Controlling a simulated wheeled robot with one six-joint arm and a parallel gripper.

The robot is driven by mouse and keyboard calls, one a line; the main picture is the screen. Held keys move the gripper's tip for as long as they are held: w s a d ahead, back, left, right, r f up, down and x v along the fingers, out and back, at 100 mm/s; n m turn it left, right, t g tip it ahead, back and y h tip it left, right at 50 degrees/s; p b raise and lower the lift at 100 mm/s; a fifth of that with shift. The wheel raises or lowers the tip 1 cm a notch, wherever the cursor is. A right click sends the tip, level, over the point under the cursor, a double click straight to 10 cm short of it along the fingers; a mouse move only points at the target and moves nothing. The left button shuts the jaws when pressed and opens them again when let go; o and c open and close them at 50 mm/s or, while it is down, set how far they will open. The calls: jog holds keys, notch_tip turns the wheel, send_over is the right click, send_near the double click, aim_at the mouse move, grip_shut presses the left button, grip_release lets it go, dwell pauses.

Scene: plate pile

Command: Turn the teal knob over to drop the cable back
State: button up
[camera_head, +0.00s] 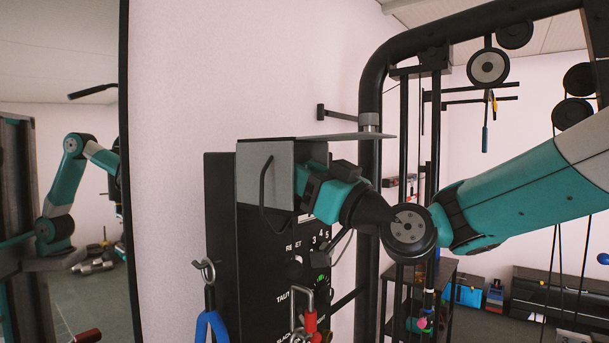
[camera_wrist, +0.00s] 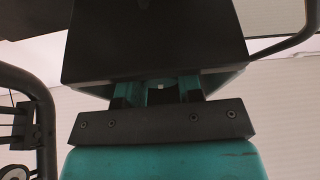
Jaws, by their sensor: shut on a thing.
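My gripper (camera_head: 312,190) reaches from the right to the upper part of a black panel (camera_head: 222,240), beside a grey hood with a handle (camera_head: 262,165). It is shut. In the wrist view my gripper's teal fingers (camera_wrist: 160,90) stand close together under a broad dark surface (camera_wrist: 155,40), with something teal between and behind them. I take this to be the teal knob, mostly hidden by the fingers and dark surface. In the head view my gripper and the hood hide the knob. I cannot tell how far it is turned. The cable's state cannot be told.
The panel carries partly hidden lettering and numbers. A hook with a blue strap (camera_head: 210,325) hangs at its lower left, and a red-ended metal clip (camera_head: 308,322) at its lower right. A black frame post (camera_head: 368,225) stands close behind my gripper. A mirror (camera_head: 70,200) is at left.

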jog(key=m+p, duration=0.1)
jog(key=m, duration=0.1)
jog(key=m+t+h, duration=0.1)
jog(key=m, duration=0.1)
jog(key=shift+r+t+p, duration=0.15)
jog(key=shift+t+p, duration=0.15)
jog(key=shift+p, duration=0.1)
jog(key=shift+m+t+h, duration=0.3)
jog(key=shift+m, duration=0.3)
jog(key=o, duration=0.6)
jog(key=shift+o, duration=0.2)
jog(key=shift+f, duration=0.2)
jog(key=shift+s+d+f, duration=0.15)
jog(key=b+v, duration=1.2)
jog(key=v, duration=0.5)
